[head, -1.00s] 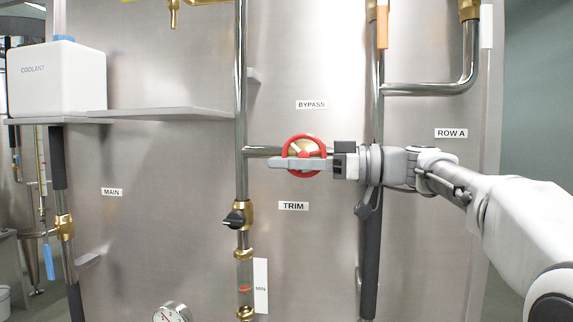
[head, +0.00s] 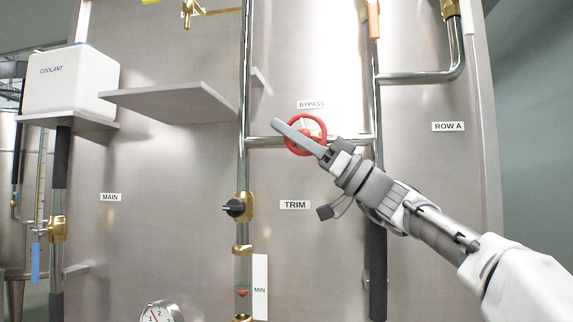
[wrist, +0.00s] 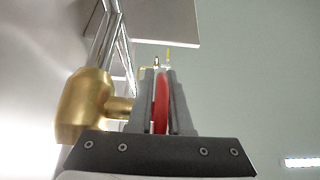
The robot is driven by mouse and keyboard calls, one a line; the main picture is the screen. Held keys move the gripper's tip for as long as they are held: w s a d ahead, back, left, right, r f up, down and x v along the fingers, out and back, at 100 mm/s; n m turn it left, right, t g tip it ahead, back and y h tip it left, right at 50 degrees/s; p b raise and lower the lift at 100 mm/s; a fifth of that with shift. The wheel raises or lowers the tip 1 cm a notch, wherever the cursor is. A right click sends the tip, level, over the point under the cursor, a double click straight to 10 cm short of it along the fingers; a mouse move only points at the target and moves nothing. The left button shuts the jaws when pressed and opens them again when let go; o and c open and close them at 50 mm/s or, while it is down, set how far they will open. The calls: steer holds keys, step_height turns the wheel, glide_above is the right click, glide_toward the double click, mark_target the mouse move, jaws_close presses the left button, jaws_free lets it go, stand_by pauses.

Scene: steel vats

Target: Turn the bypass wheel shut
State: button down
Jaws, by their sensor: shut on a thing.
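The red bypass wheel (head: 323,126) sits on the horizontal pipe below the BYPASS label (head: 312,104). My gripper (head: 285,127) reaches it from the lower right, with its fingers slanting up and left across the wheel. In the wrist view, the two grey fingers of my gripper (wrist: 158,80) are shut on the red rim (wrist: 161,105), which stands edge-on between them. The brass valve body (wrist: 85,105) is just left of the fingers there. Part of the wheel's face and hub is hidden behind my fingers in the head view.
A vertical steel pipe (head: 246,90) runs left of the wheel, with a black-handled brass valve (head: 238,207) near the TRIM label (head: 295,205). A grey shelf (head: 170,103) juts out at the left, near a white coolant box (head: 70,82). A dark-sleeved pipe (head: 378,270) stands behind my wrist.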

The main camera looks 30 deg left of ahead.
steer(key=shift+g+y+b, duration=0.3)
steer(key=shift+y+b, duration=0.6)
steer(key=shift+b, duration=0.6)
steer(key=shift+w+d+r+y+b, duration=0.1)
steer(key=shift+r+y+b, duration=0.15)
steer(key=shift+y+b, duration=0.15)
steer(key=shift+r, duration=0.1)
steer(key=c, duration=0.8)
jaws_free()
steer(key=shift+c, duration=0.2)
steer(key=b+v, duration=0.7)
steer(key=v, duration=1)
steer(key=shift+b, duration=0.3)
steer(key=shift+d, duration=0.1)
